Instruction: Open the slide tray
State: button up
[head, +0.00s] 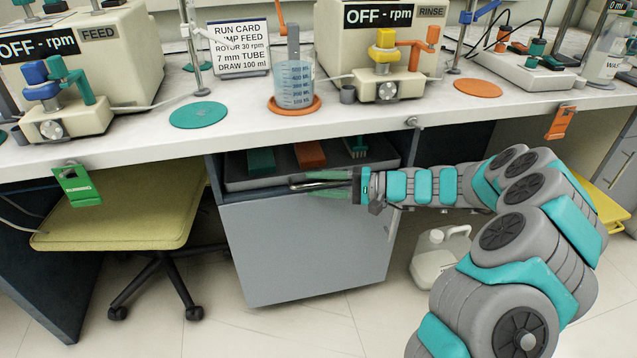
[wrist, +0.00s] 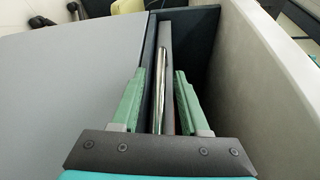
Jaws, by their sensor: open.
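The slide tray (head: 240,184) is a shallow dark grey tray in the opening under the bench top, above a grey cabinet front (head: 300,245). Inside it are a teal block (head: 261,161), an orange block (head: 310,154) and a teal comb-like piece (head: 357,150). A shiny metal handle bar (head: 306,184) runs along the tray's front. My gripper (head: 310,182) is open at that front, with its green fingers above and below the bar. In the wrist view the bar (wrist: 160,72) lies between the open fingers (wrist: 158,78), with gaps visible on both sides. Contact with it is not visible.
The bench top (head: 350,117) overhangs the tray, carrying pumps and a beaker (head: 294,84). A yellow-green chair (head: 120,212) stands left of the cabinet. A white jug (head: 438,257) is on the floor to the right. The floor before the cabinet is clear.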

grip_shut()
dwell(0.4)
dwell(1.1)
